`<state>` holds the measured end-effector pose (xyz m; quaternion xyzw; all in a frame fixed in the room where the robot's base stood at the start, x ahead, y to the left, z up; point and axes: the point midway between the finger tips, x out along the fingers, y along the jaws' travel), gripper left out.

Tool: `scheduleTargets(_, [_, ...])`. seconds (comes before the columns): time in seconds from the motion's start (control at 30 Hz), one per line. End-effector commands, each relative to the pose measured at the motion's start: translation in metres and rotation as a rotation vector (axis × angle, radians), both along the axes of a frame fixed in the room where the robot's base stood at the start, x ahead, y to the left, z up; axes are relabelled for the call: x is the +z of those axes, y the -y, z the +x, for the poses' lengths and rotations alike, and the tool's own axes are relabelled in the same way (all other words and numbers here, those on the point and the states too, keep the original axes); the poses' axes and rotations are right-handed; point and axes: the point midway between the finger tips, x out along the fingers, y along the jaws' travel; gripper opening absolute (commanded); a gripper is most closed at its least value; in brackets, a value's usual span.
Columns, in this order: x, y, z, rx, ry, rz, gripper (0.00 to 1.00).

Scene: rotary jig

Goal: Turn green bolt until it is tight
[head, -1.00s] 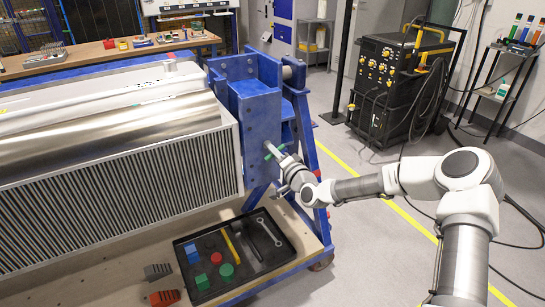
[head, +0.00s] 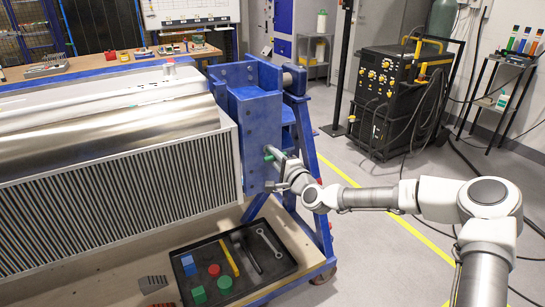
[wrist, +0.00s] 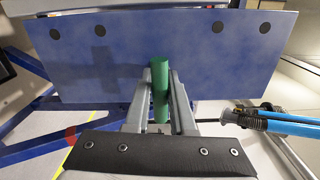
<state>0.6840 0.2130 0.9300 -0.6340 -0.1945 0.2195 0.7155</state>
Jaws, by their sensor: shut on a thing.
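The green bolt (wrist: 159,90) shows in the wrist view as a green bar between my two fingers, in front of the blue plate of the jig (wrist: 180,60). My gripper (wrist: 160,100) is shut on it. In the head view the green bolt (head: 269,156) is a small green piece on the front of the blue jig post (head: 256,125), and my gripper (head: 282,165) reaches it from the right. The fingers hide part of the bolt, and its threaded end cannot be seen.
A large finned metal unit (head: 120,195) is left of the post. Below, a black tray (head: 284,268) holds coloured blocks and tools. A black-and-yellow machine (head: 385,95) stands behind on the right. A blue hose-like part (wrist: 280,125) is right of my fingers. Floor at right is open.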

Motion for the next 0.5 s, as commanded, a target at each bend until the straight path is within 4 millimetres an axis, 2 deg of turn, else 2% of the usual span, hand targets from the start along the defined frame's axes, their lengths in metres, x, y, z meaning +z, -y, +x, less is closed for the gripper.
scheduleTargets(0.4, [-0.0003,0.0006,0.0003,-0.002,-0.007,0.008,0.0])
scheduleTargets(0.43, [-0.0003,0.0007,0.0003,-0.002,-0.007,0.008,0.28])
scheduleTargets(0.5, [-0.0003,0.0007,0.0003,-0.002,-0.006,0.007,0.4])
